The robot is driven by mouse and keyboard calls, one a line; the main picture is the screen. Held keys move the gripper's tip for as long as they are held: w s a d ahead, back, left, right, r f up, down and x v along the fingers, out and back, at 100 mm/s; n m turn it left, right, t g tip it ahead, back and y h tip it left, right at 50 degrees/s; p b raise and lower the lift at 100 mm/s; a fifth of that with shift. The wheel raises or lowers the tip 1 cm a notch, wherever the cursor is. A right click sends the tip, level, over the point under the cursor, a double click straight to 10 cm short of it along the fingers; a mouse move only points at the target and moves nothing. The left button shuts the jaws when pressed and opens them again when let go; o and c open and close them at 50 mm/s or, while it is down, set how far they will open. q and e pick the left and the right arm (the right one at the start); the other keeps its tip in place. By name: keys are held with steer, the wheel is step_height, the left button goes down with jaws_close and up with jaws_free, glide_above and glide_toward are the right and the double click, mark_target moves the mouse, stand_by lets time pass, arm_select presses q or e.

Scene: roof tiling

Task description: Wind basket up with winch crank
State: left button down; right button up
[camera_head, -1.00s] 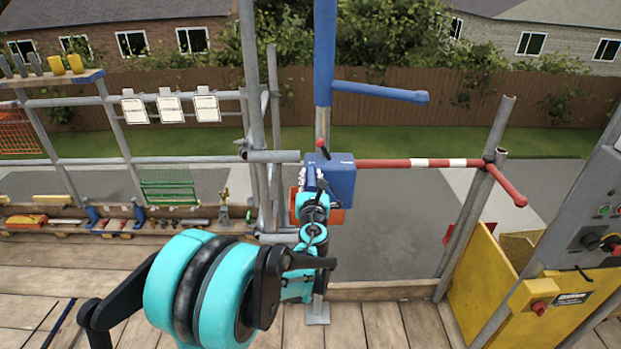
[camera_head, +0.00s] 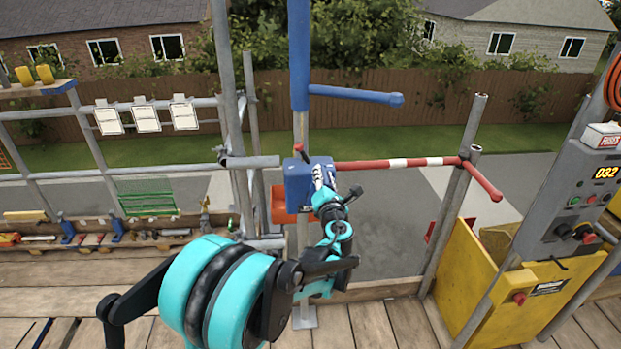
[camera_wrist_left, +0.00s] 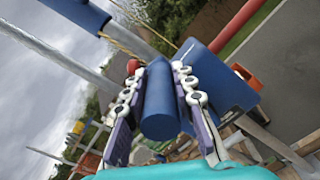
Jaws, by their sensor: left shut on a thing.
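The blue winch box (camera_head: 297,188) is fixed to an upright post at mid-picture. My left gripper (camera_head: 322,180) is in front of its right side, partly covering it. In the left wrist view the fingers (camera_wrist_left: 158,72) are closed on both sides of a blue cylindrical crank handle (camera_wrist_left: 160,105), with the blue winch box (camera_wrist_left: 222,82) just behind. The crank arm is mostly hidden. A blue jib arm (camera_head: 355,95) sticks out right from the blue upper post. I cannot make out the basket or its rope. My right gripper is not in view.
A red and white bar (camera_head: 400,163) crosses right of the winch. An orange-red part (camera_head: 280,207) shows behind the winch box. A yellow bin (camera_head: 482,285) and a grey control panel (camera_head: 575,215) stand at the right. A green crate (camera_head: 147,197) is at the left.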

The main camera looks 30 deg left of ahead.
arm_select(q)
steer(key=w+d+f+m+b, duration=0.3)
steer(key=w+d+f+b, duration=0.1)
steer(key=d+f, duration=0.4)
steer(key=shift+w+f+b, duration=0.15)
steer(key=shift+w+b, duration=0.25)
steer(key=shift+b, duration=0.15)
stand_by(0.4)
steer(key=c, duration=1.3)
jaws_free()
steer(key=shift+o, duration=0.2)
steer(key=v, duration=1.2)
